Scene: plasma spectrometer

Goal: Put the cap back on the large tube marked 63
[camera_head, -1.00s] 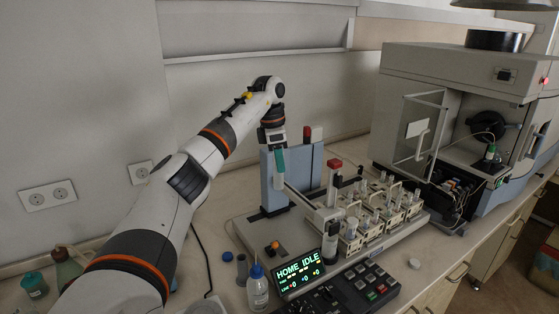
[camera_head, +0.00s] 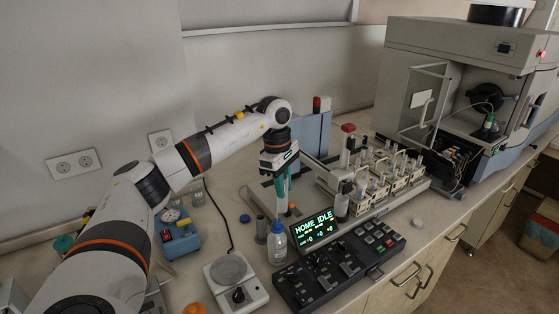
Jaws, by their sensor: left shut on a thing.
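My left gripper (camera_head: 282,188) points down with its teal fingers shut on a slim pale thing (camera_head: 283,198), probably a tube. It is in front of the autosampler's left end and above the white-and-blue bottle. A blue cap (camera_head: 245,218) lies on the bench to the left of the gripper. Tubes stand in the autosampler racks (camera_head: 375,168); no number 63 can be read at this size. My right gripper is not in view.
The squeeze bottle (camera_head: 277,242) and a grey cylinder (camera_head: 261,231) stand below the gripper. A balance-like device with a round plate (camera_head: 230,268), a control panel (camera_head: 335,262) and a lit display (camera_head: 315,228) are in front. The spectrometer (camera_head: 455,70) is at right.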

